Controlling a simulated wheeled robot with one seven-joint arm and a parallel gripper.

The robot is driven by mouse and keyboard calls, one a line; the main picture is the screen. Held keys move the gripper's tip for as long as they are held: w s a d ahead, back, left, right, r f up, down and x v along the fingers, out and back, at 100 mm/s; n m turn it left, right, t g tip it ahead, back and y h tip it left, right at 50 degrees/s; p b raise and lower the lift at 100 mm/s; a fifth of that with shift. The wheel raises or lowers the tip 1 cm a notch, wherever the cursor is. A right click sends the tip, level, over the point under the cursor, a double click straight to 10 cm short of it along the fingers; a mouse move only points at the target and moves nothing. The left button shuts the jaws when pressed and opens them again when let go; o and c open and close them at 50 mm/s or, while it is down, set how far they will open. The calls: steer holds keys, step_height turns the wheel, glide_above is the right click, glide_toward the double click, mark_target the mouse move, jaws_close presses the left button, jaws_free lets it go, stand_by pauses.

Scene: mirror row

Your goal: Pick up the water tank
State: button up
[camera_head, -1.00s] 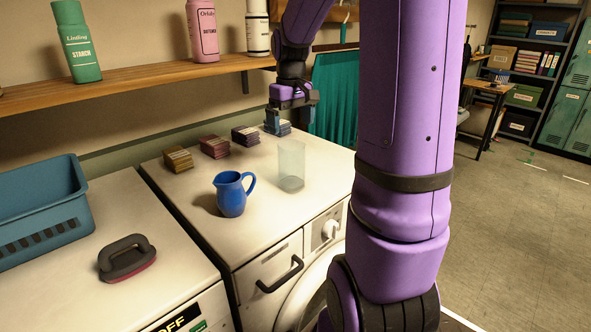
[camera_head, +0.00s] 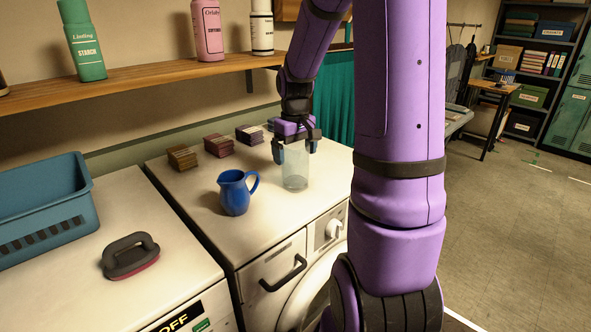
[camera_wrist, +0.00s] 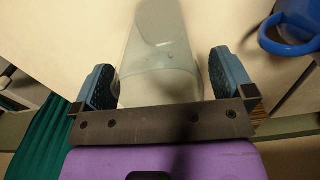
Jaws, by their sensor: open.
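The water tank (camera_head: 295,176) appears to be the clear, pale, open-topped vessel on the white machine top, right of the blue jug. My gripper (camera_head: 296,147) is over its upper part, pointing down, with its jaws open. In the wrist view, the tank (camera_wrist: 160,55) stands between the two dark-padded fingers of my gripper (camera_wrist: 161,84). A gap shows on the right side; on the left the finger is very close to the wall, and I cannot tell if it touches.
A blue jug (camera_head: 234,193) stands close by to the left. Several card stacks (camera_head: 219,146) lie behind. A dark iron-like brush (camera_head: 130,256) and a blue basket (camera_head: 42,205) are on the left machine. A wooden shelf (camera_head: 150,75) with bottles runs above.

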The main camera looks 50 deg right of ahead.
steer(key=c, duration=1.3)
steer(key=shift+r, duration=0.25)
steer(key=s+a+r, duration=0.2)
steer(key=s+a, duration=0.2)
steer(key=s, duration=0.3)
steer(key=s+a+r, duration=0.2)
steer(key=s+a, duration=0.2)
steer(key=s, duration=0.2)
steer(key=shift+s+r, duration=0.25)
steer(key=shift+s, duration=0.1)
stand_by(2.5)
